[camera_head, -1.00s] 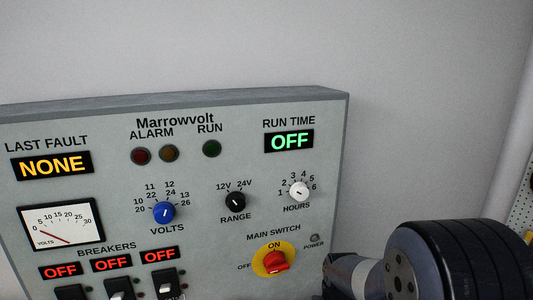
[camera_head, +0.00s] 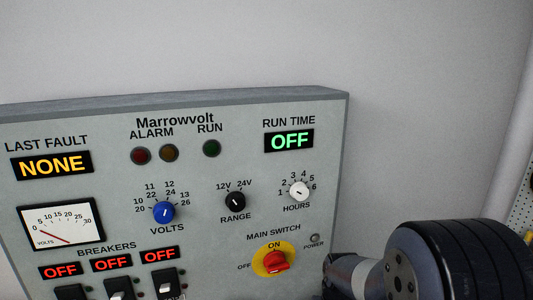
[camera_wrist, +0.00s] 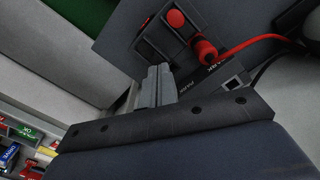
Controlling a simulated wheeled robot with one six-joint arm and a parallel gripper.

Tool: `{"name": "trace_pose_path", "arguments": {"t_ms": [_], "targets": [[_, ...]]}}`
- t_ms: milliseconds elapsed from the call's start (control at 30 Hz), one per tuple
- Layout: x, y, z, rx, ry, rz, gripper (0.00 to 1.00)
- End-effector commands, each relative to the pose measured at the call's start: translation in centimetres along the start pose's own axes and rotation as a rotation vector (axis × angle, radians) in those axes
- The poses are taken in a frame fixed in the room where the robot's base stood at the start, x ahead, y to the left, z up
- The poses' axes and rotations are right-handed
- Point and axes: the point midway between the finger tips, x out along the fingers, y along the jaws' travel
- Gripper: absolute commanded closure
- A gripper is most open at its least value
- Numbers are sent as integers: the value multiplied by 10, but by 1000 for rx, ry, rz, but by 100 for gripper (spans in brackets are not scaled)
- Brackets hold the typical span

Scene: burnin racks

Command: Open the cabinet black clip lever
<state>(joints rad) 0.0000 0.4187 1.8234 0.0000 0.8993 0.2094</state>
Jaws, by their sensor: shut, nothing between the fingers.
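I cannot make out the black clip lever for certain in either view. In the wrist view, a dark slotted fixture (camera_wrist: 150,47) carries a round red cap (camera_wrist: 176,18) and a red plug or clip (camera_wrist: 205,52) with a red cable. A black cable (camera_wrist: 262,72) runs at the right of it; its end is hard to tell. My gripper (camera_wrist: 158,74) is shut and empty, its grey fingers pointing at the lower edge of the dark fixture, left of and below the red plug. I cannot tell whether they touch it. The head view does not show the fingers.
The head view shows the Marrowvolt control panel (camera_head: 110,186) with its blue volts knob (camera_head: 163,212) and red main switch (camera_head: 276,262). The breaker displays read OFF. My arm fills the lower right. Small coloured boxes (camera_wrist: 12,155) lie at lower left in the wrist view.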

Motion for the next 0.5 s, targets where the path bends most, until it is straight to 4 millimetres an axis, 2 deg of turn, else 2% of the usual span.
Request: {"name": "trace_pose_path", "arguments": {"t_ms": [500], "targets": [[9,0,0,0,-1,0,100]]}}
